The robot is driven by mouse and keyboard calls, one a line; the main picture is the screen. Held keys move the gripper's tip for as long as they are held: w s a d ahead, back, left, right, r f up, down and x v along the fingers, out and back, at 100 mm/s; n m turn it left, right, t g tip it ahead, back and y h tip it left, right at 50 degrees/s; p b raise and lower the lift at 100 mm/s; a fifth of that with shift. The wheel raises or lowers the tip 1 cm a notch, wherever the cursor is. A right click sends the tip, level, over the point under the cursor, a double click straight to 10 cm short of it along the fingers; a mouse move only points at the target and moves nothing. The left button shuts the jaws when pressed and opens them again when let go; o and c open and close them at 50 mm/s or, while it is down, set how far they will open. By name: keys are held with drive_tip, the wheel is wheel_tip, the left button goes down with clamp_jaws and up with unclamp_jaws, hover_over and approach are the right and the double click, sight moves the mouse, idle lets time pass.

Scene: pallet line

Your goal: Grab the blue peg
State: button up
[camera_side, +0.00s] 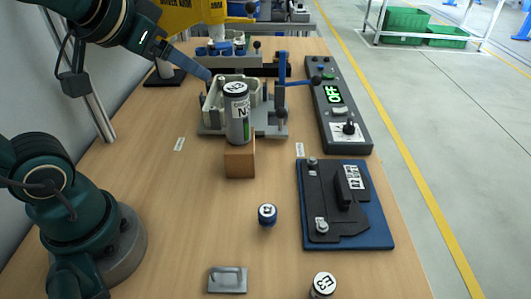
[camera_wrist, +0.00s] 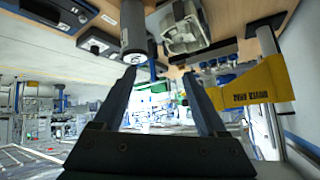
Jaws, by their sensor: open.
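My gripper (camera_side: 206,75) is at the upper left in the side view, raised above the table beside the grey fixture. Only one blue finger shows clearly there. In the wrist view both fingers of my gripper (camera_wrist: 159,71) are spread apart with nothing between them. Several short blue pegs (camera_side: 225,49) stand in a row at the back of the table; blue pieces also show right of the fingers in the wrist view (camera_wrist: 224,79). I cannot tell which is the task's peg.
A control box (camera_side: 338,108) and a blue plate (camera_side: 375,228) lie right. The table's left-centre is clear.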

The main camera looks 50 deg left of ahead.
drive_tip(key=w+a+r+m+t, duration=0.2)
drive_tip(key=w+r+t, duration=0.35)
drive_tip(key=w, duration=0.25)
drive_tip(key=m+g+h, duration=0.8)
drive_tip(key=m+h, duration=0.3)
drive_tip(key=h, duration=0.4)
hover_over(264, 209)
drive_tip(key=s+a, duration=0.2)
drive_tip(key=a, duration=0.2)
wheel_tip(264, 209, down, 9)
drive_tip(key=f, duration=1.5)
drive_tip(key=shift+w+d+f, duration=0.1)
drive_tip(key=shift+d+f, duration=0.2)
drive_tip(key=shift+f, duration=0.05)
drive_tip(key=shift+x, duration=2.55)
drive_tip(key=shift+f, duration=0.1)
